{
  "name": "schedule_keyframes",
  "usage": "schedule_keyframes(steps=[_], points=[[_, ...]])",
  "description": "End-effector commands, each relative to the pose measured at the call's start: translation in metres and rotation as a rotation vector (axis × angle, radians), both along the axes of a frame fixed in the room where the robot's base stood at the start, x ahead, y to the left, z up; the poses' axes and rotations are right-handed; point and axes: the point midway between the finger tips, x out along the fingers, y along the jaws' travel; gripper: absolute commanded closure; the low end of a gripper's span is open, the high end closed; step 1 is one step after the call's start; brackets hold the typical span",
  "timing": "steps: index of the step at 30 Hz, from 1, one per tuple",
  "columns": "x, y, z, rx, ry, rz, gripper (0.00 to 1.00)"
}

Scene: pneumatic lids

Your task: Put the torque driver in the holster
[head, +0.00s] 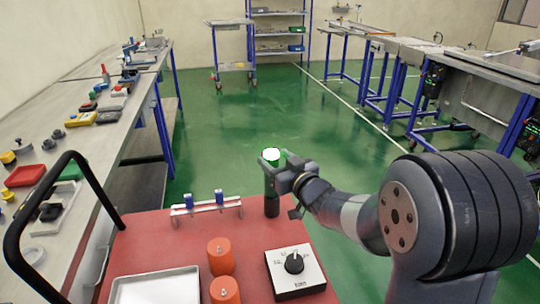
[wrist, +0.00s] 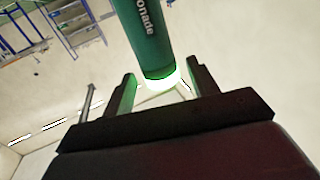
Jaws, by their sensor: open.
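My gripper (head: 283,178) is at the far right edge of the red cart top, beside a tall green cylinder (head: 270,160) with a bright white top and a dark lower part. In the wrist view my gripper (wrist: 158,88) has its two green-padded fingers apart. The green cylinder (wrist: 148,38), with lettering ending in "onade", has its bright end near the gap between them; contact cannot be told. A white rack (head: 207,208) holding two small blue pieces stands left of the cylinder. I cannot pick out the torque driver or the holster for certain.
The red cart top (head: 150,240) also carries two orange cylinders (head: 220,257), a white tray (head: 155,288) and a box with a black dial (head: 295,272). A black handle (head: 75,180) rises at left. A cluttered bench (head: 125,105) runs along the left; green floor lies beyond.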

Motion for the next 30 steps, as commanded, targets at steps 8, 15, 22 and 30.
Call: schedule_keyframes(steps=[8, 15, 22, 30], points=[[-0.047, -0.033, 0.001, 0.001, -0.002, -0.003, 0.44], [-0.066, -0.045, 0.0, 0.001, -0.001, 0.0, 0.44], [-0.068, -0.045, 0.0, 0.001, -0.001, 0.001, 0.44], [-0.061, -0.041, 0.0, 0.001, 0.001, 0.001, 0.44]])
